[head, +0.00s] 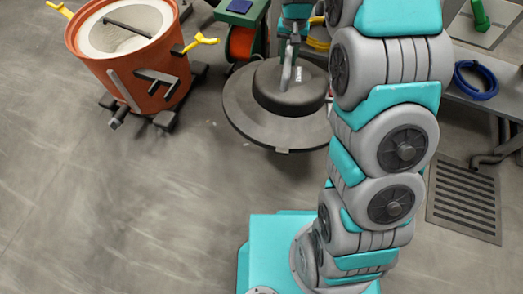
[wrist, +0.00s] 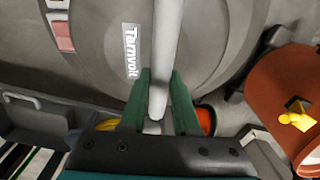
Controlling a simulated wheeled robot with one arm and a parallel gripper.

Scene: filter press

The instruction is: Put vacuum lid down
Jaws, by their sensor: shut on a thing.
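The vacuum lid (head: 244,115) is a dark grey disc with a raised round middle and a light bar handle. It is level and right of the vacuum drum in the head view; whether it touches the floor I cannot tell. In the wrist view the lid (wrist: 100,45) fills the upper middle with its "Tarnvolt" label. My gripper (head: 291,45) is above the lid; in the wrist view its green fingers (wrist: 158,112) are shut on the handle. The orange vacuum drum (head: 140,85) stands open at left, with a white inside, a dark bar across it and yellow latches.
A green stand with an orange reel (head: 242,43) is behind the lid. A grey bench (head: 470,90) with a coiled blue hose (head: 477,80) is at right, near a floor grate (head: 465,200). The floor (head: 120,210) at front left is clear.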

